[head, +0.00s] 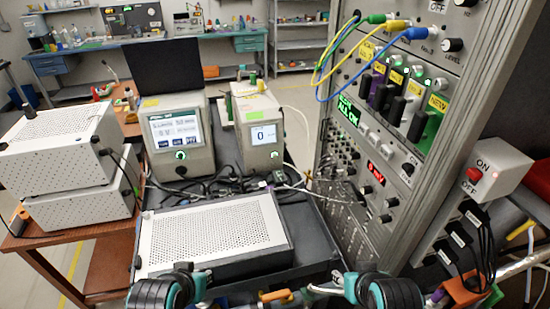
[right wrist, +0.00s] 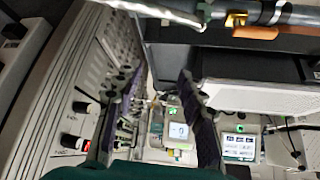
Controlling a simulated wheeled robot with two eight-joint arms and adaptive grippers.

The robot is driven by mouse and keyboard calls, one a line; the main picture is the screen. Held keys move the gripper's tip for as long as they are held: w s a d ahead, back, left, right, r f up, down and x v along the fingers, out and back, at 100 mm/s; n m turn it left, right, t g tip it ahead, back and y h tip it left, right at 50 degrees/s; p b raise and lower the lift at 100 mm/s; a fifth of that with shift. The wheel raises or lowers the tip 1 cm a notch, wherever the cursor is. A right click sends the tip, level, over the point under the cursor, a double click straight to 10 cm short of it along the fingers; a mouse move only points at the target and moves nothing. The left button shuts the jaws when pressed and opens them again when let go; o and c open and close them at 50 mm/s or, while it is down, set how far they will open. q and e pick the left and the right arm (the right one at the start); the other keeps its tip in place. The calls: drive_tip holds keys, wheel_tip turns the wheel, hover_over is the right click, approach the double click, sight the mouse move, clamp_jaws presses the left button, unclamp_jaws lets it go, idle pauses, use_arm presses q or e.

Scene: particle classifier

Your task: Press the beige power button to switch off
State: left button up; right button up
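Two beige desktop instruments stand side by side in the head view. The left instrument (head: 168,108) has a wide screen with a round, green-lit button (head: 181,155) below it. The right instrument (head: 252,108) has a smaller screen reading 0 and a small green-lit button (head: 274,154) below it. I cannot tell which button is the beige one. Both instruments show in the right wrist view, the narrower-screen one (right wrist: 178,131) between my fingers and the wide-screen one (right wrist: 238,147) beyond the right finger. My right gripper (right wrist: 150,92) is open and empty, apart from both. My left gripper is out of view.
A tall grey equipment rack (head: 395,150) with knobs and cables stands on the right. A box with a red ON/OFF switch (head: 475,174) is beside it. A perforated metal box (head: 212,236) lies in front of the instruments, with loose cables between. White boxes (head: 62,150) are stacked at left.

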idle(0.3)
clamp_jaws()
idle(1.1)
